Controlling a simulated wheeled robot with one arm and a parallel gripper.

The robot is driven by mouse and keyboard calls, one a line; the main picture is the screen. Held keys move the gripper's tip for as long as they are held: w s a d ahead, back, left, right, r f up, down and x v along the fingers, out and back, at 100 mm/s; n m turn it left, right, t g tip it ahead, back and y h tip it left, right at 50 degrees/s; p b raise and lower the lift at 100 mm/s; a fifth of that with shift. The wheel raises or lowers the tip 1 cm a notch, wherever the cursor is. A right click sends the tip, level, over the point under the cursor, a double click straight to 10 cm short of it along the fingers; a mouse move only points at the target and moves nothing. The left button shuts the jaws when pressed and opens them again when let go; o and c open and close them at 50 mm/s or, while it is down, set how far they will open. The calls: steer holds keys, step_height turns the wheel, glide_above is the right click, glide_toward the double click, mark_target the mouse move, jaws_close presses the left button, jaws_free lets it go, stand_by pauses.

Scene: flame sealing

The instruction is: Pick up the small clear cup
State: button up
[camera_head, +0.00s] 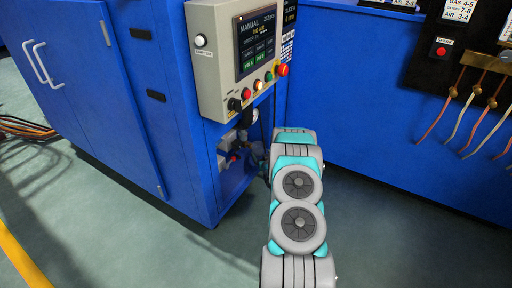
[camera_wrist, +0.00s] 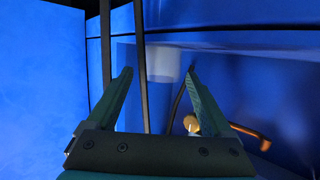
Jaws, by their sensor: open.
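In the wrist view, a faint, see-through pale shape (camera_wrist: 165,58) that looks like the small clear cup shows against the blue surface. It appears between and just beyond the tips of my gripper (camera_wrist: 158,73). The two dark green fingers are spread apart with nothing held between them. I cannot tell how far the cup is from the fingertips. In the head view neither the cup nor my gripper shows; my own arm reaches toward the machine's lower part and blocks the view there.
A blue machine cabinet (camera_head: 100,95) with a grey control panel (camera_head: 225,95) stands left of my arm. A blue wall (camera_head: 360,100) carries hoses (camera_head: 452,112) at right. In the wrist view, dark vertical rods (camera_wrist: 140,60) and a copper-coloured pipe (camera_wrist: 248,132) are close to the fingers.

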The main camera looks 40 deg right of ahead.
mark_target(256, 146)
steer(key=shift+x, duration=1.05)
steer(key=x, duration=0.3)
steer(key=shift+w+b, duration=0.3)
steer(key=shift+b, duration=0.05)
steer(key=shift+w+d, duration=0.2)
steer(key=shift+w, duration=0.3)
steer(key=c, duration=1)
steer(key=shift+r, duration=0.1)
